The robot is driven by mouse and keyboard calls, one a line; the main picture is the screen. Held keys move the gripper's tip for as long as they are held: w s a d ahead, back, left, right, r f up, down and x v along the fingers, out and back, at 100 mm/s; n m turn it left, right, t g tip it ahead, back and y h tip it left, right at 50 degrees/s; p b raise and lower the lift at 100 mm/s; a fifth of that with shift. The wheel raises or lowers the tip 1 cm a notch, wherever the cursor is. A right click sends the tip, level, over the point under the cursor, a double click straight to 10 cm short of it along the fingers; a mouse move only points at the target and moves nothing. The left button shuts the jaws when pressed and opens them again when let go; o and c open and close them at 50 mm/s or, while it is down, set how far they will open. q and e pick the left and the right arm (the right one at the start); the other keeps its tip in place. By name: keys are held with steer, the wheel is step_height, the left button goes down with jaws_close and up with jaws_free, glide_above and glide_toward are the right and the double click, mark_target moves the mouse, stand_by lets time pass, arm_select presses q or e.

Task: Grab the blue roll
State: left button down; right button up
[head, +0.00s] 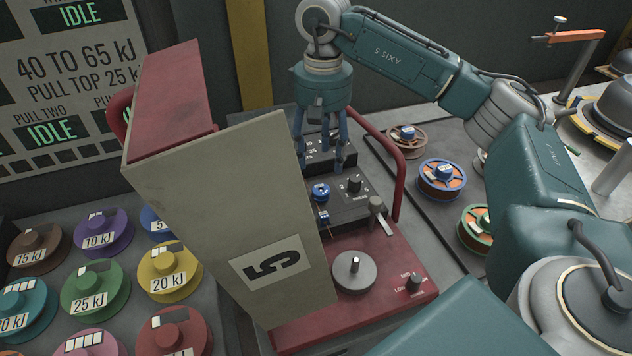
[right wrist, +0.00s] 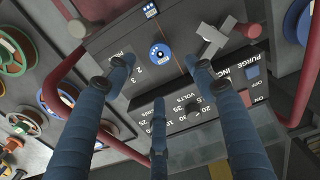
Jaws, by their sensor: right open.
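A wire roll with blue rims and orange winding (head: 428,184) lies on the dark mat right of the red machine in the head view. It also shows at the left edge of the right wrist view (right wrist: 47,94). A solid blue spool (head: 152,220), partly hidden by the beige panel, lies at the left among labelled spools. I cannot tell which one the task means. My right gripper (head: 321,166) is open and empty, its fingers pointing down over the machine's control panel, left of the wire roll and apart from it. My left gripper is not in view.
The red machine (head: 385,308) has a raised beige panel (head: 215,220), knobs and a red side handle (head: 392,160) between my right gripper and the wire roll. Brown-rimmed (head: 394,145) and green-rimmed (head: 468,236) rolls flank the wire roll. An orange-armed stand (head: 575,36) is at the far right.

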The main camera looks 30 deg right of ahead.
mark_target(321, 191)
steer(key=f, duration=0.3)
steer(key=shift+s+f+p, duration=0.2)
steer(key=shift+s+p, duration=0.15)
steer(key=shift+f, duration=0.25)
step_height(321, 191, down, 4)
steer(key=shift+a+f+p, duration=0.15)
steer(key=shift+p, duration=1.1)
steer(key=shift+f, duration=0.35)
steer(key=shift+w+f, duration=0.1)
steer(key=shift+f, duration=0.05)
steer(key=shift+c, duration=0.2)
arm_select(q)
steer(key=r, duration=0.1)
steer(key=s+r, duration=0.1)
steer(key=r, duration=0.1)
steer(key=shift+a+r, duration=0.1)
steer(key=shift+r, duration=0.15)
arm_select(e)
steer(key=c, duration=1.3)
